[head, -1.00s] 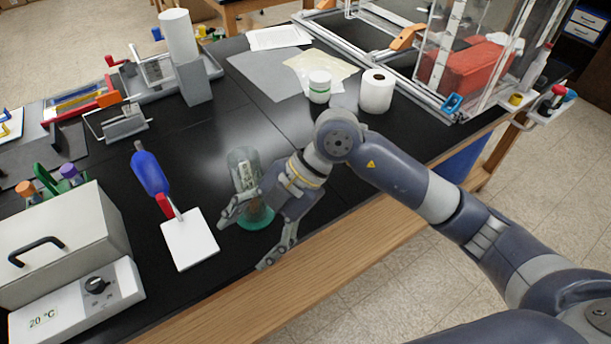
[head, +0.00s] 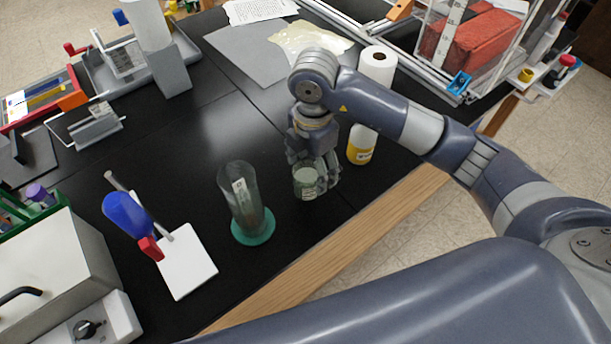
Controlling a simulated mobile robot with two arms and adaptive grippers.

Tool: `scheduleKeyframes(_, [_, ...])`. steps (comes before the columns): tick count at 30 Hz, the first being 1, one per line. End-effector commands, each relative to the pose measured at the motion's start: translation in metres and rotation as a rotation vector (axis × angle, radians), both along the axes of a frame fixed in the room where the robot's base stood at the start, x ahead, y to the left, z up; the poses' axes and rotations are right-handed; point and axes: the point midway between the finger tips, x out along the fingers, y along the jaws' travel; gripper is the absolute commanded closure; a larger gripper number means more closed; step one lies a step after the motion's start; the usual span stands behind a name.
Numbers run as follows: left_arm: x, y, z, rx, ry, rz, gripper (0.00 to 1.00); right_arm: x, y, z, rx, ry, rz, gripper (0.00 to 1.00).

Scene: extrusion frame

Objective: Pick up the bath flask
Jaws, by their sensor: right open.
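A small greenish glass vessel with a pale label (head: 307,182), which looks like the bath flask, stands on the black bench near its front edge. My right gripper (head: 318,178) points down at it, open, with its fingers close around or beside the vessel. The gripper hides the upper and rear parts of the vessel, and I cannot tell whether the fingers touch it. My left gripper is not in view.
A tall clear cylinder with a green base (head: 246,205) stands just left of the gripper. A blue-handled tool (head: 128,214) and white plate (head: 187,262) are further left. The wooden bench edge (head: 335,255) is in front.

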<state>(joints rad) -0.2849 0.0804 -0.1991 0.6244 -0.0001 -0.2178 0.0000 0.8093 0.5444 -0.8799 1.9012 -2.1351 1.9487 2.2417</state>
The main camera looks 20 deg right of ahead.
Motion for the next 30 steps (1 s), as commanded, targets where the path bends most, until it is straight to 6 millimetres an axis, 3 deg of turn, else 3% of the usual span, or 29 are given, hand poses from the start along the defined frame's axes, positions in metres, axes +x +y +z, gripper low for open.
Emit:
scheduleKeyframes(3, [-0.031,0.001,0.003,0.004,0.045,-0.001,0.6,0.0,0.0,-0.013,0.0,0.001,-0.001,0.29])
scheduleKeyframes(7, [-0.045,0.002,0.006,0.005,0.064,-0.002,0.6,0.001,0.001,-0.021,0.0,0.001,0.001,0.29])
scheduleKeyframes(11, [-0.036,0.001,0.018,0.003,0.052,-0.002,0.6,0.003,0.005,-0.035,0.0,0.004,-0.001,0.29])
scheduleKeyframes(18, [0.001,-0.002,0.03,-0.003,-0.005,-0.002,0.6,0.005,0.008,-0.067,0.0,0.001,0.0,0.29])
scheduleKeyframes(26, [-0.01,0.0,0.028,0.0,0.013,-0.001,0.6,0.006,0.008,-0.071,0.001,-0.001,0.0,0.29])
scheduleKeyframes(30, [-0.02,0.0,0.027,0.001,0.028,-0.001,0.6,0.006,0.008,-0.071,0.001,-0.001,0.0,0.58])
